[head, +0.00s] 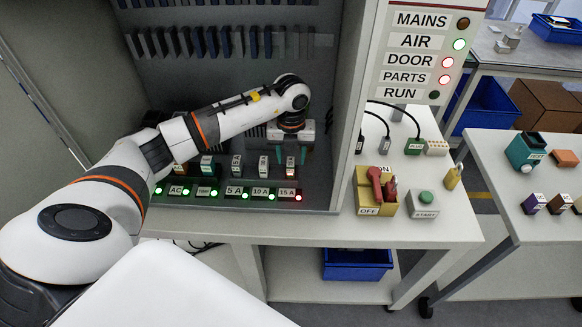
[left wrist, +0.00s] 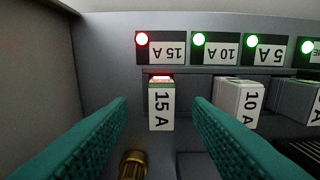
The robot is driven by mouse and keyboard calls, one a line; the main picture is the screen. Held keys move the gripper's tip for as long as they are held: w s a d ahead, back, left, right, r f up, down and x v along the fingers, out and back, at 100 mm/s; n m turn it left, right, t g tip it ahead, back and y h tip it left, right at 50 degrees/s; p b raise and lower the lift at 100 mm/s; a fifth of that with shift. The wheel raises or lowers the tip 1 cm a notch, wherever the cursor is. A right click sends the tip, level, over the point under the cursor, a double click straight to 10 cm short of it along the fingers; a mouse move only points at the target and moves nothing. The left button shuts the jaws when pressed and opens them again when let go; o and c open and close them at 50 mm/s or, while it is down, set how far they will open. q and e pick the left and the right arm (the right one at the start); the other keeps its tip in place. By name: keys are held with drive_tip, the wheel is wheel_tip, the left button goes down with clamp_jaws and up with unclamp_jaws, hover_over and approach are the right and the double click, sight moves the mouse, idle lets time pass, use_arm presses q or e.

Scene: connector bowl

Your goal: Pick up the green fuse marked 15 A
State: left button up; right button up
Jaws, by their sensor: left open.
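The fuse marked 15 A (left wrist: 161,108) sits in the row at the cabinet's bottom, under a 15 A label with a red light. In the left wrist view it has a white face, a thin green edge and a red glow at its top. It also shows in the head view (head: 290,167). My right gripper is not in view.
The 10 A fuse (left wrist: 238,103) stands close beside the right finger. A brass cylinder (left wrist: 133,164) shows low between the fingers. The cabinet side wall (head: 345,100) is close on the right. A yellow box with a red switch (head: 376,190) and a START button box (head: 423,204) stand outside.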

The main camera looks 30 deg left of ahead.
sight(290, 162)
use_arm(q)
wheel_tip(290, 162, down, 3)
drive_tip(key=shift+a+f+p, duration=0.1)
drive_tip(key=shift+f+p, duration=0.05)
drive_tip(key=shift+p, duration=0.15)
drive_tip(key=shift+c, duration=0.2)
clamp_jaws()
